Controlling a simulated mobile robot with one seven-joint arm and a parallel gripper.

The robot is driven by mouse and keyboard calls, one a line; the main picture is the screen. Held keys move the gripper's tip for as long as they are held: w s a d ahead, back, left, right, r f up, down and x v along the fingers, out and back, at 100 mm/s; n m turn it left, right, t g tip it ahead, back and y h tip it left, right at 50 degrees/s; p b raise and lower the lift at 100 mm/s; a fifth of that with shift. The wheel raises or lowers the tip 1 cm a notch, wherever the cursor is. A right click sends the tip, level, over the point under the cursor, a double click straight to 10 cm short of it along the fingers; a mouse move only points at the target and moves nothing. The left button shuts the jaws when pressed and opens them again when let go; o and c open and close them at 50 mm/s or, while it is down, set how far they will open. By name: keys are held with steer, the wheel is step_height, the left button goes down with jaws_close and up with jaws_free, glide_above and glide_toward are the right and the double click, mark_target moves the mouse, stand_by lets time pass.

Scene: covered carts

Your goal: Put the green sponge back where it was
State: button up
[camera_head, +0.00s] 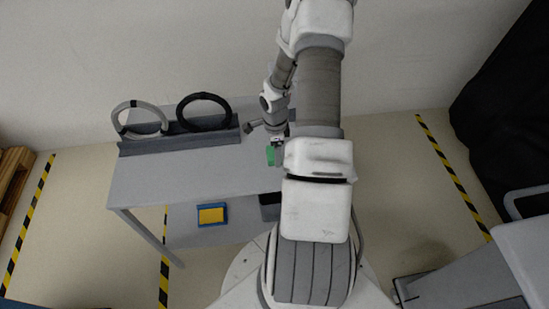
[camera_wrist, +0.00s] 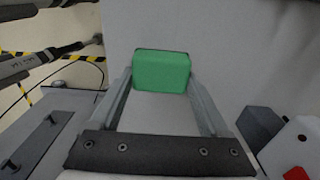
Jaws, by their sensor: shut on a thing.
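The green sponge (camera_head: 271,155) is at the right end of the grey table, beside my arm. In the wrist view the green sponge (camera_wrist: 161,72) sits between the tips of my gripper (camera_wrist: 160,82), which is shut on it. In the head view my gripper (camera_head: 277,148) is mostly hidden by my arm. The sponge appears over the table top; I cannot tell whether it touches the surface. A blue tray (camera_head: 200,222) with a yellow sponge (camera_head: 211,215) lies on the lower shelf. A dark container (camera_head: 269,212) beside it is partly hidden by my arm.
The table (camera_head: 190,177) has a clear front and middle. A grey rack (camera_head: 180,143) at its back holds a light ring (camera_head: 117,118) and a black ring (camera_head: 180,108). A black cover (camera_head: 510,110) and a grey cart (camera_head: 465,284) stand at the right.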

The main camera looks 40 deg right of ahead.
steer(key=shift+w+a+f, duration=0.1)
steer(key=shift+a+f, duration=0.1)
steer(key=shift+f, duration=0.25)
steer(key=shift+f+p, duration=0.3)
steer(key=shift+f, duration=1.4)
steer(key=o, duration=1.2)
steer(key=shift+r, duration=0.1)
step_height(320, 180, up, 11)
steer(key=shift+w+r+b, duration=0.1)
steer(key=shift+r+b, duration=0.1)
steer(key=shift+b, duration=0.4)
steer(key=shift+a+r, duration=0.1)
steer(key=shift+r, duration=0.15)
